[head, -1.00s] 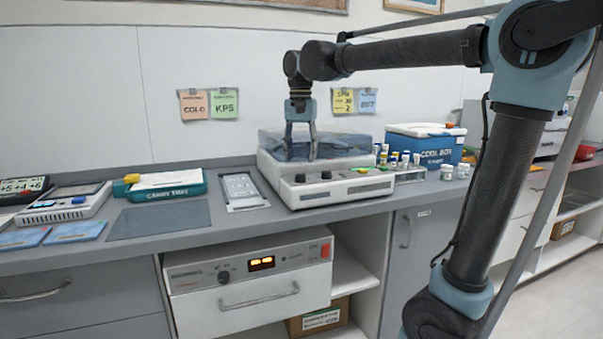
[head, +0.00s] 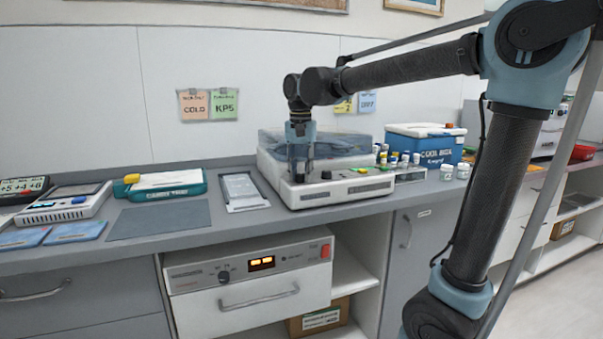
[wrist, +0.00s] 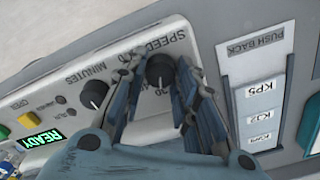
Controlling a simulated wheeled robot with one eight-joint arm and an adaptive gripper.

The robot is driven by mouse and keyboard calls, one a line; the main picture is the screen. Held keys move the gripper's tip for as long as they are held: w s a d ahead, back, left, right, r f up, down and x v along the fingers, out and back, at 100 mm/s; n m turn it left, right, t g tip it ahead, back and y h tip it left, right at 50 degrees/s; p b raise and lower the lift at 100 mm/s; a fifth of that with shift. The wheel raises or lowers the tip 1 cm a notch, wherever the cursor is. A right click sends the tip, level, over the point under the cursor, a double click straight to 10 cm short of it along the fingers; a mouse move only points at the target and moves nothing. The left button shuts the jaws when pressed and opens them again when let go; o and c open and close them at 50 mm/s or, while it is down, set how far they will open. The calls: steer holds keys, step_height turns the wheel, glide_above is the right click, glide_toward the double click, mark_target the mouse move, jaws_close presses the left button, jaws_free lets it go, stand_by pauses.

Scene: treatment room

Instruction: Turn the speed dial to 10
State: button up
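The speed dial (wrist: 160,70) is a dark round knob under the printed word SPEED on the white front panel (wrist: 85,55) of a bench machine. My gripper (wrist: 160,72) is low over the panel, with one finger on each side of this dial. The fingers are apart; a small gap seems to show on the left, and contact on the right is unclear. The number the dial points at cannot be read. In the head view my gripper (head: 300,178) reaches down to the machine's front panel (head: 345,190) and covers the dial.
A second dark knob (wrist: 95,94), marked MINUTES, sits close to the left finger. Green and yellow buttons and a lit READY display (wrist: 40,139) lie further left. A labelled tray (head: 243,190) stands left of the machine. Vials and a blue cool box (head: 428,150) stand right.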

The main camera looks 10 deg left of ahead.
stand_by(0.4)
steer(key=n, duration=0.7)
steer(key=shift+n, duration=0.3)
steer(key=n, duration=0.4)
steer(key=shift+n, duration=2.1)
steer(key=o, duration=1.1)
steer(key=shift+w, duration=0.1)
steer(key=shift+c, duration=0.2)
